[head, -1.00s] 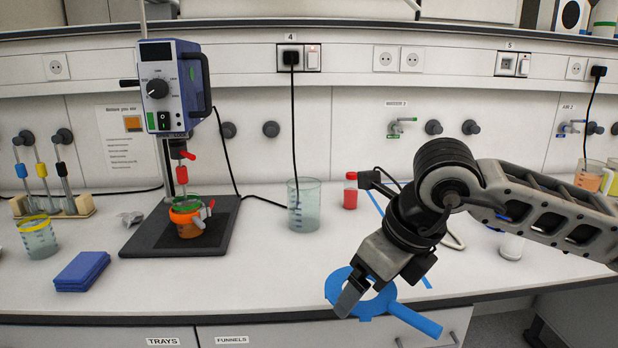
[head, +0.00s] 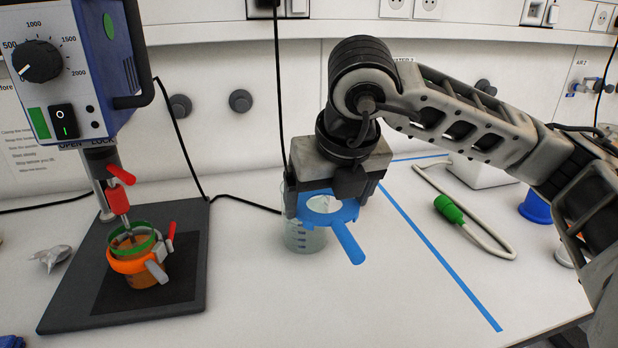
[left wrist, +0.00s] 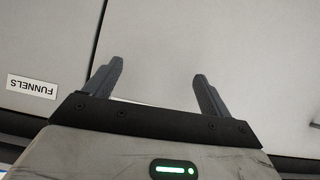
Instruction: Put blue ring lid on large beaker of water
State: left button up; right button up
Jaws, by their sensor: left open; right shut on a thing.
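The blue ring lid (head: 345,213), with a straight handle, is held by my right gripper (head: 325,195), which is shut on it. The large beaker of water (head: 303,238) stands on the bench, behind and below the lid in the head view. The lid and gripper hide most of the beaker's rim, so I cannot tell whether they touch. My left gripper (left wrist: 158,85) shows in the left wrist view, open and empty, in front of grey drawer fronts.
A stirrer (head: 70,60) stands at the left over an orange-clamped beaker (head: 140,265) on a dark base plate (head: 190,290). Blue tape (head: 440,255), a hose with a green end (head: 449,208) and a blue object (head: 535,208) lie right. The front bench is clear.

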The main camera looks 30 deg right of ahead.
jog(key=w+p, duration=0.1)
jog(key=w, duration=0.1)
jog(key=w+d, duration=0.1)
jog(key=w, duration=0.1)
jog(key=w+p, duration=0.1)
jog(key=w, duration=0.2)
jog(key=shift+d+r+p, duration=0.15)
jog(key=shift+d+p, duration=0.1)
jog(key=shift+p, duration=0.1)
pick_arm(q)
jog(key=shift+s+a+r+b, duration=0.1)
jog(key=shift+s+b, duration=0.1)
jog(key=shift+s, duration=0.2)
jog(key=shift+s+a+r+b, duration=0.1)
jog(key=shift+s+b, duration=0.1)
jog(key=shift+s, duration=0.15)
pick_arm(e)
jog(key=w+f, duration=0.2)
jog(key=w, duration=0.1)
jog(key=shift+w+d, duration=0.1)
jog(key=shift+d, duration=0.25)
pick_arm(q)
jog(key=shift+s+f, duration=0.1)
jog(key=shift+s, duration=0.05)
jog(key=shift+f, duration=0.35)
